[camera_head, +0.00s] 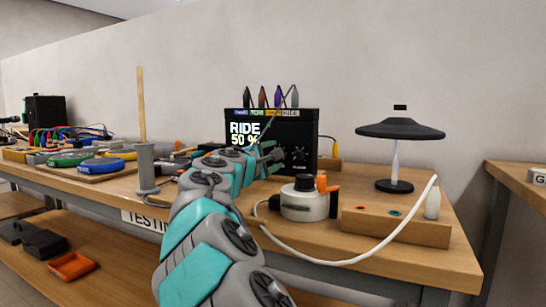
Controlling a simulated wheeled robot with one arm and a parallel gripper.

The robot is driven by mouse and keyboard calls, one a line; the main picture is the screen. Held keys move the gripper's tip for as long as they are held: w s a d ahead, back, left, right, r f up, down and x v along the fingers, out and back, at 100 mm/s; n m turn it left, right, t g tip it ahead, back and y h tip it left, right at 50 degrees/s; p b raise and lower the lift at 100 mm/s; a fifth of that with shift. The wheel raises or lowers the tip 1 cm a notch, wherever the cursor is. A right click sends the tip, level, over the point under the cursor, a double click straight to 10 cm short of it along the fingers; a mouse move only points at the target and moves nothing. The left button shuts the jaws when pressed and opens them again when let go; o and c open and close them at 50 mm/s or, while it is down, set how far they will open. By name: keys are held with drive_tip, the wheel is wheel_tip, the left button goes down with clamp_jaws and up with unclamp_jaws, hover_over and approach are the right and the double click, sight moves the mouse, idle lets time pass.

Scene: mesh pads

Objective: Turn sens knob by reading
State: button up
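A black box module (312,128) stands on the bench with a lit display (246,133) reading "RIDE 50 %". A dark knob (298,154) with light marks around it is on the module's front, right of the display. I cannot read its label, so I cannot tell whether it is the sens knob. My arm reaches up from the bottom of the view. My gripper (270,155) is in front of the module, just left of the knob in the picture. It is too small to tell its opening or any contact.
A round white device (303,205) with a black top and orange parts stands in front of the module. A black disc on a stand (400,130) is at right, near a wooden block (392,224) and a white cable (340,262). A grey post with a wooden rod (142,105) stands left.

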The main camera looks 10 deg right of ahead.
drive_tip(key=shift+a, duration=0.1)
drive_tip(key=v, duration=0.7)
drive_tip(key=shift+s+a, duration=0.15)
drive_tip(key=shift+s, duration=0.15)
